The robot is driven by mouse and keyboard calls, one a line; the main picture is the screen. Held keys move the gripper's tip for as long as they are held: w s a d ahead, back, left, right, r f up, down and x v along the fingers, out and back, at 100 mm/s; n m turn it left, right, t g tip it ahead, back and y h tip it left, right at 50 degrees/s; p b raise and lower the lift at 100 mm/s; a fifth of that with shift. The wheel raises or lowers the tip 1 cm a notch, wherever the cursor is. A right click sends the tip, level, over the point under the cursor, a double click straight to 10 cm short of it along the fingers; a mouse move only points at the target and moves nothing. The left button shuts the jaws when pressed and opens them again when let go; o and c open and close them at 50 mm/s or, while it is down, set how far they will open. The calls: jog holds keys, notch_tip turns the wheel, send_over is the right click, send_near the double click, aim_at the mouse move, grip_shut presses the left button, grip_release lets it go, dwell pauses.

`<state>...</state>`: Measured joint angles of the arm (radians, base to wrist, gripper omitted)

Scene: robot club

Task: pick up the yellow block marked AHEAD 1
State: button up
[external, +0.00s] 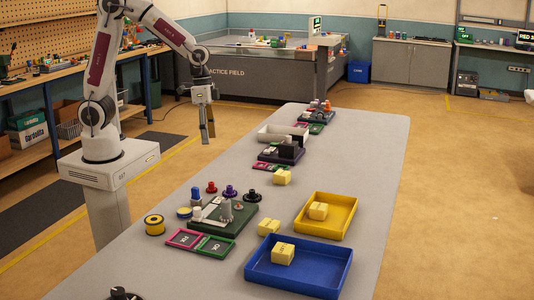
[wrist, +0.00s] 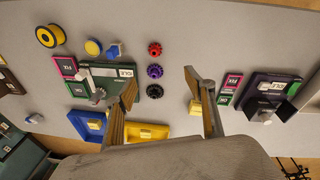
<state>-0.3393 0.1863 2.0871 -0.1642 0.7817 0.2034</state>
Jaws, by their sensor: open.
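Several yellow blocks show in the external view, and I cannot read AHEAD 1 on any of them. One block (external: 282,177) stands alone mid-table, another (external: 268,227) sits near the blue tray (external: 318,289). One block (external: 283,252) lies in that tray and one (external: 317,211) in the yellow tray (external: 345,201). My gripper (external: 207,137) is open and empty, raised left of the table's far half. In the wrist view my gripper (wrist: 160,79) has its fingers wide apart; a yellow block (wrist: 195,107) shows beside the right finger, partly hidden by it.
A green board (external: 220,219) with pink and green frames holds small parts. Red, purple and black knobs (external: 230,191) stand behind it. A yellow spool (external: 154,224) is at the left edge. A dark board (external: 280,154) and white tray (external: 284,132) lie farther back. The right strip is clear.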

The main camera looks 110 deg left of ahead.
aim_at(282, 173)
jog(key=shift+m+t, duration=0.4)
jog(key=w+a+f, duration=0.3)
jog(key=w, duration=0.1)
jog(key=w+a+f, duration=0.3)
jog(key=w+f, duration=0.1)
jog(key=w+a+f, duration=0.3)
jog(key=f, duration=0.1)
jog(key=shift+w, duration=0.4)
jog(key=w, duration=0.1)
jog(key=a, duration=0.1)
jog(key=w+f, duration=0.1)
jog(key=shift+w+a+m+t, duration=0.25)
jog(key=shift+w+m+t, duration=0.05)
jog(key=shift+w, duration=0.05)
jog(key=w, duration=0.1)
jog(key=w+a+r+m+t, duration=0.1)
jog(key=w, duration=0.1)
jog(key=w+a+r+m, duration=0.1)
jog(key=shift+w+a+r+t+y, duration=0.15)
jog(key=shift+w+r+t+y, duration=0.05)
jog(key=shift+w+t+y, duration=0.15)
jog(key=shift+x, duration=1.3)
jog(key=shift+x, duration=2.6)
